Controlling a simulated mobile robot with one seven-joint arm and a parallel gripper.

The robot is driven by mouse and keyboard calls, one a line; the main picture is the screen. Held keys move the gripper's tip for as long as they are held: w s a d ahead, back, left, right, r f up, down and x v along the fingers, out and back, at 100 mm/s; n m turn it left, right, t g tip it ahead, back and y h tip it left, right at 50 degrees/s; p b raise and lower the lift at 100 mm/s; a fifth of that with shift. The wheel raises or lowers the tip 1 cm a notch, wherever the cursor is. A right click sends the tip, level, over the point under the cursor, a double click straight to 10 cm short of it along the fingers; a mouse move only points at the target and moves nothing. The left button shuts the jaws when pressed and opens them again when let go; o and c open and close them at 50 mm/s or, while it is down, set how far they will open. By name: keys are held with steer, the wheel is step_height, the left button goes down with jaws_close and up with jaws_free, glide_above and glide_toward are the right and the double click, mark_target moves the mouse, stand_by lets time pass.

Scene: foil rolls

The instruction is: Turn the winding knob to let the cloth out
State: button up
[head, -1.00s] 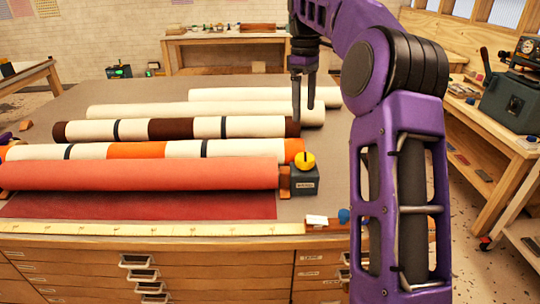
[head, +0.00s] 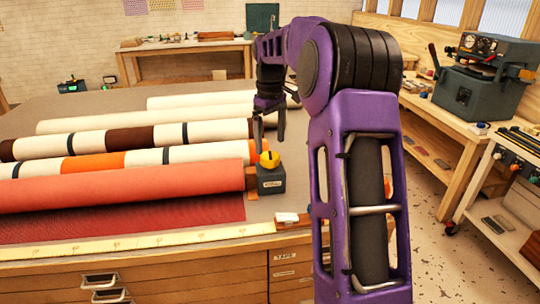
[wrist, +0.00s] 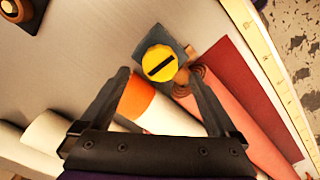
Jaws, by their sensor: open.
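The yellow winding knob (head: 270,158) sits on a small dark grey box (head: 271,181) at the right end of the coral cloth roll (head: 120,187). In the wrist view the knob (wrist: 160,63) is round with a dark slot across its top. A flat red cloth (head: 130,219) lies on the table in front of the coral roll. My gripper (head: 269,141) is open and empty above the knob, pointing down. In the wrist view its fingertips (wrist: 157,74) lie to either side of the knob's near edge. They appear apart from it.
Several other rolls, including a striped orange and white one (head: 95,163), lie behind the coral roll. A yellow measuring strip (head: 130,244) runs along the table's front edge. A white block (head: 287,218) lies near the front right. A side bench (head: 440,125) stands at the right.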

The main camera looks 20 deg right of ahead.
mark_target(270, 155)
steer(key=shift+f, duration=2.1)
steer(key=c, duration=1.4)
steer(key=shift+o, duration=0.2)
steer(key=shift+r+n+p, duration=0.2)
steer(key=shift+n+p, duration=0.25)
steer(key=shift+n, duration=0.15)
steer(key=shift+f+n, duration=0.15)
steer(key=shift+n, duration=0.15)
steer(key=o, duration=1.4)
steer(key=shift+c, duration=0.2)
step_height(270, 155, up, 17)
steer(key=p, duration=0.2)
steer(key=shift+r, duration=0.2)
